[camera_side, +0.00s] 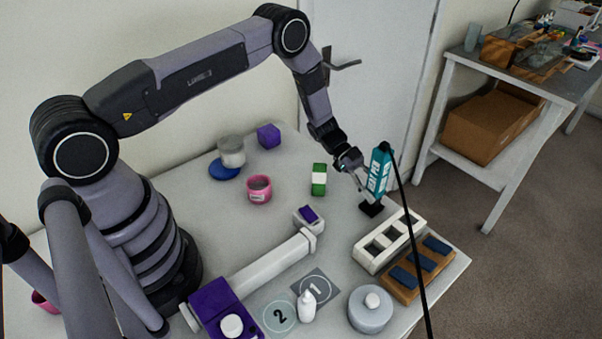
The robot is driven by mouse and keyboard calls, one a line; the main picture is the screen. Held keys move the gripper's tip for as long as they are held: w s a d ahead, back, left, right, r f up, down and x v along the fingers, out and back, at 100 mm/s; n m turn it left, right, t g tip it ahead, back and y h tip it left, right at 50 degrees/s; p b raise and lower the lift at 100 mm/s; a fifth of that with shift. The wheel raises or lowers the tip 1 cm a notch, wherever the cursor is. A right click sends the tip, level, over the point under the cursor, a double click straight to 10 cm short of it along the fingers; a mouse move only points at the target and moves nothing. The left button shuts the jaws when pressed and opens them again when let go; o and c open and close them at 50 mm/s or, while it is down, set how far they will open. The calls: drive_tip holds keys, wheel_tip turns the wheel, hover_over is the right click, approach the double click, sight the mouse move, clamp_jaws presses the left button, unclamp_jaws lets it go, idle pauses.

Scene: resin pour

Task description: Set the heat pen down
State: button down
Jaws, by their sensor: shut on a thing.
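The heat pen (380,172) is a teal, upright tool with white lettering, slightly tilted, near the table's far right edge. A black cable runs from its top down past the table's front. My gripper (361,178) is at the pen's left side, shut on it. A small black piece (371,208) sits on the table right below the pen. I cannot tell whether the pen's lower end touches it. The fingertips are small and partly hidden against the pen.
A white mould frame (389,241) and a wooden block with dark blue pieces (417,270) stand just in front.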

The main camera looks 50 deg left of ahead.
drive_tip(key=c, duration=0.7)
unclamp_jaws()
drive_tip(key=shift+f, duration=0.1)
